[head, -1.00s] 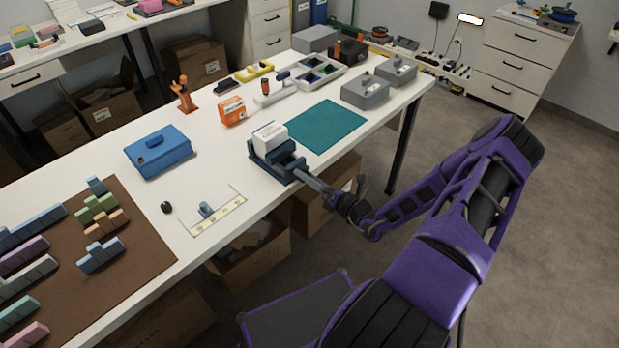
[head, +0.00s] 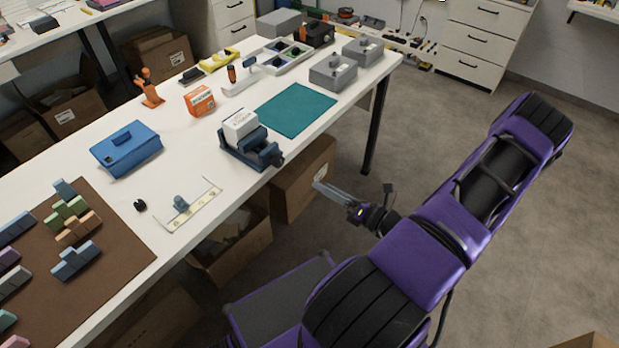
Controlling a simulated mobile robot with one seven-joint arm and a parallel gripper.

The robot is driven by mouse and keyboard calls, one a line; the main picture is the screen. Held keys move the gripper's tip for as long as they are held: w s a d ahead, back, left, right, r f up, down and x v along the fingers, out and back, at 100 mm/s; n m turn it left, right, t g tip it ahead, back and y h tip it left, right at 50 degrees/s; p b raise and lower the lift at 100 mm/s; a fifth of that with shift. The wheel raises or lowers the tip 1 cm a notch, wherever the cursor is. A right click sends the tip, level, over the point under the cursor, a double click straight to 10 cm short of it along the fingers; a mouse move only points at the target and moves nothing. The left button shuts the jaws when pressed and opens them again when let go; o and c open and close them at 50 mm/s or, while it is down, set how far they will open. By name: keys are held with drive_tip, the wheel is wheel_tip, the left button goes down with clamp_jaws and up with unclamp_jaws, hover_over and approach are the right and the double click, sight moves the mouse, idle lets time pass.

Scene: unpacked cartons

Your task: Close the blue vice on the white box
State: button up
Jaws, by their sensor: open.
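The blue vice (head: 262,151) stands near the front edge of the white table. The white box (head: 239,124) sits upright in it, its upper part showing above the jaws. The dark front jaw is close beside the box; I cannot tell whether it touches. The vice's front end (head: 277,161) points towards the table's front edge. My gripper (head: 318,186) is open and empty, off the table's front edge, to the right of and below the vice in the picture, clear of it.
A teal mat (head: 297,110) lies behind the vice. A blue case (head: 127,149), an orange box (head: 199,101) and a small white-edged bracket (head: 194,211) are on the table. Open cartons (head: 304,178) stand under its front edge.

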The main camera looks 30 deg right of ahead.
drive_tip(key=shift+v, duration=1.2)
